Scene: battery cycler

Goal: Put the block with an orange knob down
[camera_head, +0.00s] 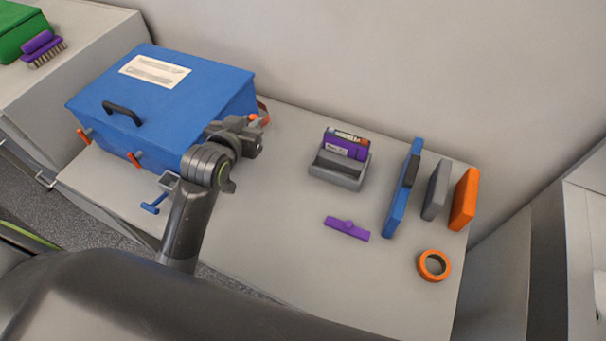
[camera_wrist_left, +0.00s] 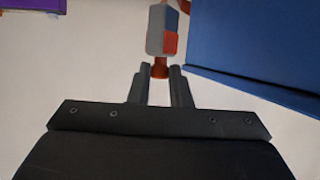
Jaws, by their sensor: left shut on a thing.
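The block with an orange knob (camera_wrist_left: 154,32) shows at the top centre of the left wrist view, grey with blue and red patches. Its orange knob (camera_wrist_left: 160,70) sits between the fingertips of my left gripper (camera_wrist_left: 160,76), which is shut on it. In the head view my left gripper (camera_head: 254,135) is beside the right side of the blue box, with a bit of orange (camera_head: 258,120) at its tips. The rest of the block is mostly hidden there, and I cannot tell whether it touches the table. My right gripper is not in view.
The blue lidded box (camera_head: 205,88) stands close to the left gripper. A grey holder (camera_head: 338,178) with a purple item is to the right. Farther right stand blue (camera_head: 396,208), grey and orange (camera_head: 465,200) upright panels, and an orange ring (camera_head: 422,271). A purple piece (camera_head: 347,228) lies mid-table.

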